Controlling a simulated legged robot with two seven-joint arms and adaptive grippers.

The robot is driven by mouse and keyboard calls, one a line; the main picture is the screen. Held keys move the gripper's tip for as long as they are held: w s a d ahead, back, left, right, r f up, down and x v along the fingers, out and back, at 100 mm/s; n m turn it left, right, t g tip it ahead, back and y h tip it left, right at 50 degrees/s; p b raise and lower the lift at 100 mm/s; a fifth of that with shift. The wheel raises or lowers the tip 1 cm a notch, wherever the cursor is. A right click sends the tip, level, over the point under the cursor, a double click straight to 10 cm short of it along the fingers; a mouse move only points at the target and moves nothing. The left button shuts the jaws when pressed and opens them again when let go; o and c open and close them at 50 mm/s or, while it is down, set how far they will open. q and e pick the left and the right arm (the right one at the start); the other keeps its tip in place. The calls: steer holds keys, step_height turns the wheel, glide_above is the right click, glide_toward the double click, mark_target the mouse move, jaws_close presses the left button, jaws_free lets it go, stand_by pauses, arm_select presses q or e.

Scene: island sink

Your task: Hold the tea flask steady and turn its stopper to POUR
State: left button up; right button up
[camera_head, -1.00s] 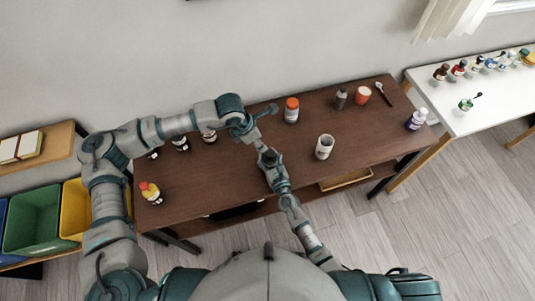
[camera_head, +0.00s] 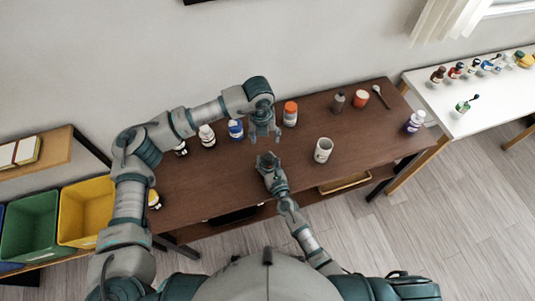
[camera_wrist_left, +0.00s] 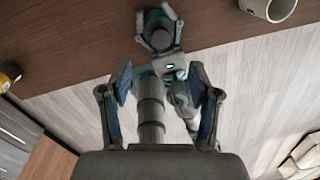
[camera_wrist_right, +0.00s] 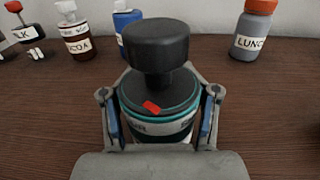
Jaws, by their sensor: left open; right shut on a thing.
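The tea flask shows in the right wrist view as a teal-and-grey body (camera_wrist_right: 160,95) with a tall black stopper (camera_wrist_right: 155,48). A red mark (camera_wrist_right: 151,107) sits on its top, above partly hidden lettering on the collar. My right gripper (camera_wrist_right: 158,125) is shut around the flask, which looks upright. In the head view my right gripper (camera_head: 268,160) is at the table's front half. My left gripper (camera_head: 264,138) is open, pointing down, above and behind the flask. In the left wrist view the stopper (camera_wrist_left: 158,38) lies beyond the open left fingers (camera_wrist_left: 160,95), apart from them.
An orange-capped bottle (camera_head: 290,113) stands right of my left gripper, and a blue bottle (camera_head: 235,129) left of it. A white mug (camera_head: 323,150) stands right of the flask. A red cup (camera_head: 361,98) and a spoon (camera_head: 380,95) are at the back right.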

mark_target(267, 156)
arm_select(q)
steer(key=f+n, duration=0.1)
steer(key=f, duration=0.2)
steer(key=f+n, duration=0.1)
steer(key=f, duration=0.3)
steer(key=f+n, duration=0.2)
steer(key=f, duration=0.2)
steer(key=shift+s+d+f+g+y, duration=0.1)
steer(key=shift+d+g+y, duration=0.2)
steer(key=shift+d+y, duration=0.1)
steer(key=c, duration=1.2)
